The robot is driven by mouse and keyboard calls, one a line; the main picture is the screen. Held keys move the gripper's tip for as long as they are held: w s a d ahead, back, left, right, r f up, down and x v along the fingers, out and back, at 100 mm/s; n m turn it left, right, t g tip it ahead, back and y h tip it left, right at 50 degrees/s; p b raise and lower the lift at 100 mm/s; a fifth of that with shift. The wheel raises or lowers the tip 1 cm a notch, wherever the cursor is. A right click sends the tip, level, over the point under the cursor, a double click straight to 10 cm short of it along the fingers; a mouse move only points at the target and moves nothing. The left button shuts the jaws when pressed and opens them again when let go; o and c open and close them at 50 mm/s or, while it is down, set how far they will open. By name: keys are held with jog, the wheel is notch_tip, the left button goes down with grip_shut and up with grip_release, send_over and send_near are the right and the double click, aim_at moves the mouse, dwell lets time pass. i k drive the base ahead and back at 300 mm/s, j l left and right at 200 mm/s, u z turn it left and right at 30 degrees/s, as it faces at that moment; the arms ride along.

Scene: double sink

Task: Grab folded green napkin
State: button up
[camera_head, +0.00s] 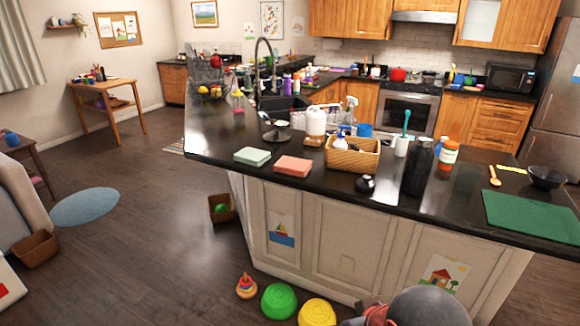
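A folded pale green napkin (252,156) lies flat on the dark countertop of the island, near its left front edge. A similar folded salmon-pink napkin (293,166) lies just to its right, with a small gap between them. Both are uncovered. My gripper is not visible, so its state and its place relative to the napkin do not show. A grey rounded shape at the bottom edge is cut off, and I cannot tell whether it is part of me.
A wicker basket (353,157) with bottles, a dark round pot-like item (277,133) and a black bottle (417,167) stand on the island. A large green mat (530,216) lies at the right. Toys, including a green dome (279,301), lie on the floor below. The counter left of the napkin is clear.

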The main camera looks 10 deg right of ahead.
aim_at(253, 157)
jog(key=i+j+z, duration=0.35)
jog(key=i+j, duration=0.15)
jog(key=i, duration=0.35)
jog(key=i+j+z, duration=0.35)
jog(key=i+j, duration=0.4)
